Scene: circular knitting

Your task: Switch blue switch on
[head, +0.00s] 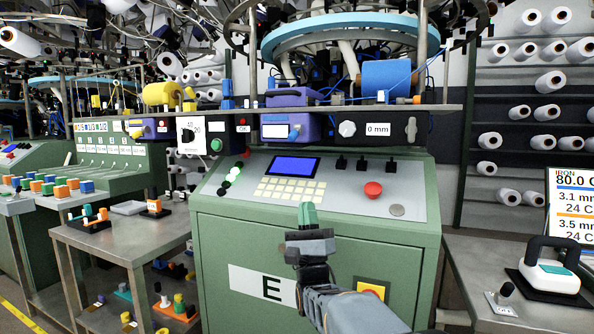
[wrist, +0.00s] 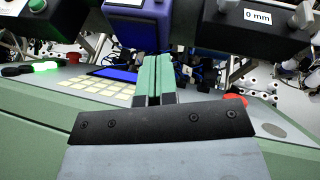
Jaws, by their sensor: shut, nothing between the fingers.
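My gripper (head: 307,212) is in front of the green machine marked E, with its green fingers pointing up toward the control panel (head: 330,192). In the wrist view the two green fingers (wrist: 154,75) are together and hold nothing. Three small black toggle switches (head: 363,163) stand on the panel, up and right of the fingers, apart from them. I cannot make out a clearly blue switch on the panel. A small blue upright piece (head: 228,88) stands on the shelf, and another blue piece (head: 382,97) is farther right; I cannot tell whether either is a switch.
The panel has a blue screen (head: 294,166), pale keys (head: 291,189) and a red mushroom button (head: 373,190). A white iron (head: 550,275) stands on the right table.

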